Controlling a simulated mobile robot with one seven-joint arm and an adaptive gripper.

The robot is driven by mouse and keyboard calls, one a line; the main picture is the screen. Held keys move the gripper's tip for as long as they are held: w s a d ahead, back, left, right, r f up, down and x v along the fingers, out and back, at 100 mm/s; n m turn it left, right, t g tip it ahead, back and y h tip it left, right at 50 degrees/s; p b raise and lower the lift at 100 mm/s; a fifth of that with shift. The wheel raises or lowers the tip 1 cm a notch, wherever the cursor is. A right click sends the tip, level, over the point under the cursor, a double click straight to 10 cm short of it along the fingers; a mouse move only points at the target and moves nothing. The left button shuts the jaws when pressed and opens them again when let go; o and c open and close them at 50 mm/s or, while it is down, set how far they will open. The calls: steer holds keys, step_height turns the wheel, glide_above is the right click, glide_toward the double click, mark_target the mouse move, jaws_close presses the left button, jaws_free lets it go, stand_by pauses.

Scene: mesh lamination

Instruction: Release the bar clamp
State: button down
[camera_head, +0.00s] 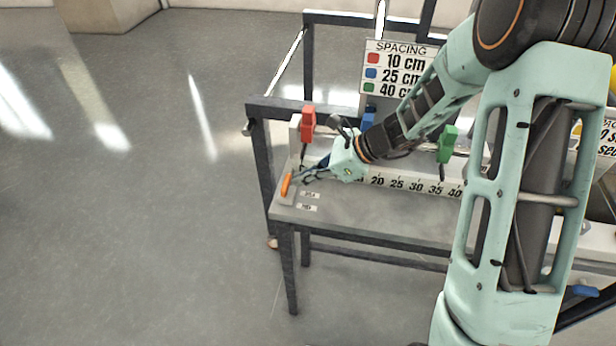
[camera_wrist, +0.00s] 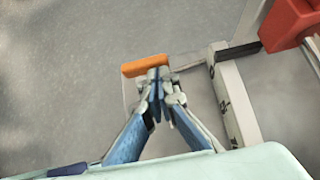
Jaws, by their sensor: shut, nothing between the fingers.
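An orange handle (camera_head: 287,183), which looks like the bar clamp's lever, sits at the left end of the grey bench. In the wrist view the orange handle (camera_wrist: 145,65) lies just beyond my fingertips. My gripper (camera_head: 302,176) reaches down over the bench's left end, close to the handle's right side. In the wrist view my gripper (camera_wrist: 160,76) has its blue fingers together with nothing between them. Whether the tips touch the handle is hard to tell. The rest of the clamp's mechanism is partly hidden by the fingers.
A ruler bar (camera_head: 400,183) runs along the bench (camera_head: 360,216). A red block (camera_head: 308,123), a blue block (camera_head: 368,119) and a green block (camera_head: 447,144) stand along it. A spacing sign (camera_head: 394,68) stands behind. The floor left of the bench is clear.

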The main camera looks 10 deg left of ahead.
steer(key=shift+w+a+n+g+p, duration=0.1)
steer(key=shift+w+n+g+p, duration=0.1)
steer(key=shift+n+g+p, duration=0.35)
steer(key=shift+w+a+n+g+p, duration=0.15)
steer(key=shift+n+g+p, duration=0.15)
steer(key=shift+n+g, duration=0.25)
steer(key=shift+w+n+g+p, duration=0.25)
steer(key=shift+n+g+p, duration=0.2)
steer(key=shift+n, duration=0.35)
steer(key=n+g, duration=0.1)
steer(key=n, duration=0.1)
steer(key=w+a+n+g+h, duration=0.1)
steer(key=n+g, duration=0.1)
steer(key=shift+a+h, duration=0.15)
steer(key=shift+h, duration=0.15)
steer(key=shift+w+a, duration=0.25)
steer(key=shift+a, duration=1.15)
steer(key=shift+s+a, duration=0.1)
steer(key=shift+a, duration=0.3)
stand_by(1.1)
steer(key=v, duration=0.7)
steer(key=shift+d+r, duration=0.15)
steer(key=shift+d, duration=0.1)
